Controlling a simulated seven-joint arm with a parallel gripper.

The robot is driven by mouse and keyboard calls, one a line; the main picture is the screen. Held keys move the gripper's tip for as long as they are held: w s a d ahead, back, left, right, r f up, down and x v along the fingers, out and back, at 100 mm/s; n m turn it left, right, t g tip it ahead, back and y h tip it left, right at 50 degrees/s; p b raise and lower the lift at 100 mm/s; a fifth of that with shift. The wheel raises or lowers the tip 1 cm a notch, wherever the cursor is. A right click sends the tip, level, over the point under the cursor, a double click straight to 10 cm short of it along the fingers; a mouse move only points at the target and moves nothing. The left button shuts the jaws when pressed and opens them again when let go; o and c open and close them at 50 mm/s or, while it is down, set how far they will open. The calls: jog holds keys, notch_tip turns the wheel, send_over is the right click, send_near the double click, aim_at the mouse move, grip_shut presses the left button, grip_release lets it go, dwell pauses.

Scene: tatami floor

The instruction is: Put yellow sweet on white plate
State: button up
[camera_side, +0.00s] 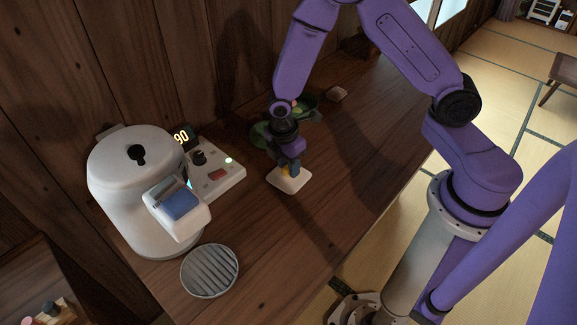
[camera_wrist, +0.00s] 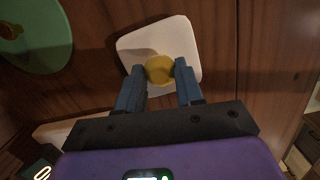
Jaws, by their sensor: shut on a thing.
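The yellow sweet (camera_wrist: 160,70) is between the two blue fingertips of my gripper (camera_wrist: 158,80), which is shut on it. In the side view, a bit of the yellow sweet (camera_side: 285,170) shows at the tip of my gripper (camera_side: 289,168), mostly hidden by the fingers. The square white plate (camera_side: 290,182) is directly below; it also shows in the wrist view (camera_wrist: 135,42) behind the sweet. The sweet is over the plate, at or just above its surface; I cannot tell if it touches.
A green dish (camera_side: 262,136) lies behind my gripper, partly hidden; it also shows in the wrist view (camera_wrist: 40,50). A white machine (camera_side: 130,175) and a control panel (camera_side: 222,180) stand to the left. A round slatted grate (camera_side: 210,270) is in front. The wooden counter right of the plate is clear.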

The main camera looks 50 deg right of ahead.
aim_at(284, 171)
jog(key=shift+f, duration=0.55)
jog(key=shift+f, duration=0.15)
jog(key=o, duration=1)
notch_tip(284, 171, up, 12)
jog(key=a, duration=0.1)
jog(key=shift+a, duration=0.25)
jog(key=s+d+r+m+y, duration=0.1)
jog(key=s+r, duration=0.4)
jog(key=s, duration=0.6)
jog(key=s+d+r+m, duration=0.3)
jog(key=s+r, duration=0.2)
jog(key=s, duration=0.7)
jog(key=shift+s+y, duration=0.2)
jog(key=shift+y, duration=0.2)
jog(key=shift+r, duration=0.1)
